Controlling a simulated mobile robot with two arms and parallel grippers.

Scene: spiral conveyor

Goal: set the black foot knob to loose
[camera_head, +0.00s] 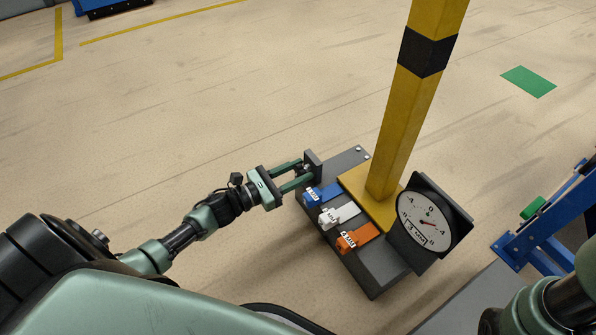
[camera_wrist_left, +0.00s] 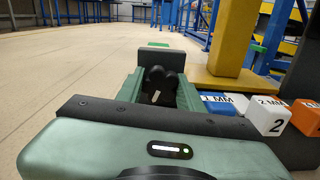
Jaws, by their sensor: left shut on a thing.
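The black foot knob (camera_wrist_left: 160,82) shows in the left wrist view, with lobed edges and a pale pointer mark. My left gripper (camera_wrist_left: 158,88) is shut on it, with one green finger on each side. In the head view my left gripper (camera_head: 302,171) reaches in from the left to the far left end of the dark base plate (camera_head: 345,160). There the knob is mostly hidden by the fingers, beside an upright dark bracket (camera_head: 313,160). I cannot read which setting the pointer mark shows. My right gripper is not in view.
A yellow post (camera_head: 400,130) stands on the plate. Blue (camera_head: 325,195), white (camera_head: 340,214) and orange (camera_head: 358,238) labelled blocks sit along its near side. A round dial (camera_head: 425,222) tilts at the right. A blue frame (camera_head: 545,225) stands farther right.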

